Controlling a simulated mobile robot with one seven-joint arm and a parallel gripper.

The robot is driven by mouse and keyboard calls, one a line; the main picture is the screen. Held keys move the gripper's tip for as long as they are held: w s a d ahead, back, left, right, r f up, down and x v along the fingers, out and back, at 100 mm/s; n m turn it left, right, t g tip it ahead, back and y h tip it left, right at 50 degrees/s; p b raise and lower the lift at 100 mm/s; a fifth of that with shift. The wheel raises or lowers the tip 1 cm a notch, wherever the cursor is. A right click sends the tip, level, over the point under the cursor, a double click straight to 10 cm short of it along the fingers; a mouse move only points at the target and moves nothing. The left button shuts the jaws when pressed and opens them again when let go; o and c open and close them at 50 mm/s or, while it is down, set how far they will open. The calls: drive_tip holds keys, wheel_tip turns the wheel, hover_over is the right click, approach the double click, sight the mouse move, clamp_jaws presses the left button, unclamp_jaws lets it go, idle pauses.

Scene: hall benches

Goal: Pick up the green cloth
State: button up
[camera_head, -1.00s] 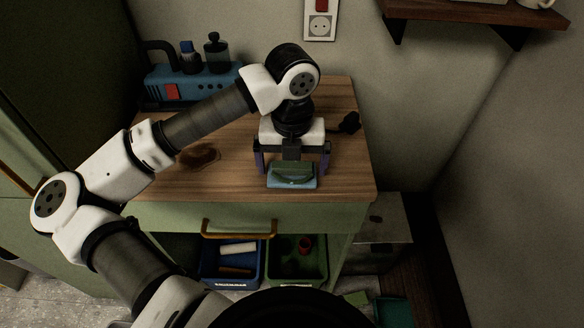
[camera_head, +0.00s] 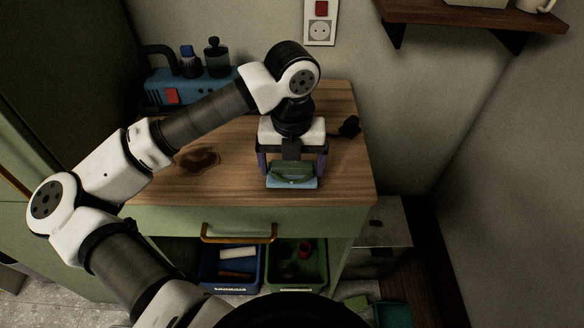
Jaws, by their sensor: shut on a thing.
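The green cloth (camera_head: 293,169) is a folded dark green piece near the front edge of the wooden worktop. It lies on or just above a light blue item (camera_head: 292,184), and I cannot tell whether the two touch. My gripper (camera_head: 293,171) points down over the cloth, its fingers at the cloth's left and right sides, shut on it. The gripper's body hides the back of the cloth.
A dark stain and a black object (camera_head: 349,126) lie on the top. Below the drawer handle (camera_head: 238,239) are blue and green bins.

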sight(292, 164)
wheel_tip(292, 164, up, 19)
drive_tip(key=b, duration=0.1)
drive_tip(key=shift+f+b, duration=0.15)
drive_tip(key=shift+b, duration=0.15)
